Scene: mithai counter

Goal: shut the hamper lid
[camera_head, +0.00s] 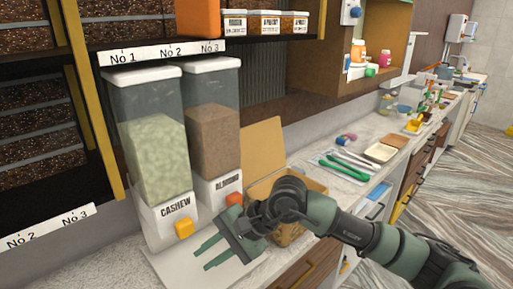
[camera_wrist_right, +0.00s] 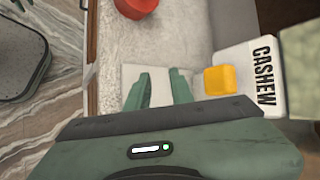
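The hamper is a tan box (camera_head: 290,234) on the counter, right of the dispensers and partly hidden behind my right arm. Its flat tan lid (camera_head: 262,148) stands open, roughly upright, at the back of the box. My right gripper (camera_head: 208,255) is in front of the dispensers, left of the hamper, and not touching the lid. Its two fingers are apart with nothing between them. In the right wrist view the gripper (camera_wrist_right: 158,88) is also open and empty, over a pale board. My left gripper is not in view.
The cashew dispenser (camera_head: 155,150) and almond dispenser (camera_head: 213,125) stand close beside the gripper, with a yellow knob (camera_wrist_right: 217,80) near its fingers. A shelf (camera_head: 150,55) hangs above. Green tongs (camera_head: 345,170) and trays (camera_head: 381,152) lie further along the counter.

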